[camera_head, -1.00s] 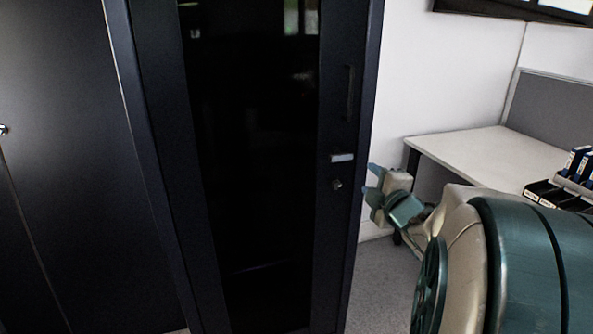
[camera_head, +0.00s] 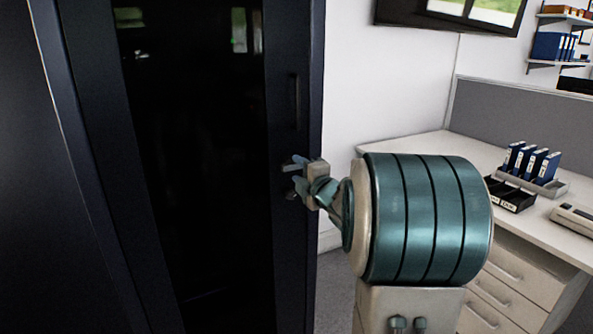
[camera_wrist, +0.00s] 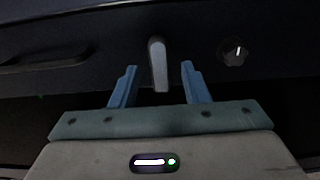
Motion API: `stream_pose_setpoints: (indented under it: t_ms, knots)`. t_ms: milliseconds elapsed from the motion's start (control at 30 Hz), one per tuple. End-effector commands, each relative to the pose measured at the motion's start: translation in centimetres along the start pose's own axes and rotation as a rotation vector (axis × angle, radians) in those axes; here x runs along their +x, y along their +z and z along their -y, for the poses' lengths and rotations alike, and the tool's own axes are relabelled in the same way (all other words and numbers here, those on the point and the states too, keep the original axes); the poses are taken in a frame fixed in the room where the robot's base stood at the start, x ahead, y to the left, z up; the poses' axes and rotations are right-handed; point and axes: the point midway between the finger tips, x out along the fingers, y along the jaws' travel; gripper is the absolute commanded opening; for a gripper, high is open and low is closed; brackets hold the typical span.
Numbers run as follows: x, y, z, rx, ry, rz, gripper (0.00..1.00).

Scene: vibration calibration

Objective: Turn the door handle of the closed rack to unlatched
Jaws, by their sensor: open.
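The closed rack (camera_head: 298,240) is a tall dark cabinet with a dark glass door on the left of the head view. Its door handle (camera_wrist: 158,62) is a small pale grey lever, seen upright in the wrist view. My gripper (camera_wrist: 159,70) is open, with one blue finger on each side of the handle and a gap showing on both sides. In the head view my gripper (camera_head: 291,174) is at the door's right edge and largely hides the handle. I cannot tell how deep the handle sits between the fingers.
A round lock knob (camera_wrist: 233,52) is beside the handle, and a long recessed grip (camera_wrist: 45,61) is on its other side. A white desk (camera_head: 425,150) with blue binders (camera_head: 530,163) and drawers (camera_head: 500,284) stands to the right. A wall screen (camera_head: 452,14) hangs above.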

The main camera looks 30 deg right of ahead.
Motion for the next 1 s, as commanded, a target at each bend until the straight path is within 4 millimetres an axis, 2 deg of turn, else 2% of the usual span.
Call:
stream_pose_setpoints:
  t_ms: [200, 467, 600, 633, 1000]
  knots:
    - [1.45, 0.01, -0.02, 0.002, 0.000, 0.001, 0.42]
    - [1.52, 0.00, -0.01, 0.001, 0.000, 0.001, 0.42]
    - [1.51, 0.00, 0.00, 0.001, 0.000, 0.001, 0.03]
    - [1.50, 0.00, 0.00, 0.001, 0.000, 0.001, 0.00]
    - [1.50, -0.02, 0.00, 0.043, 0.000, 0.000, 0.00]
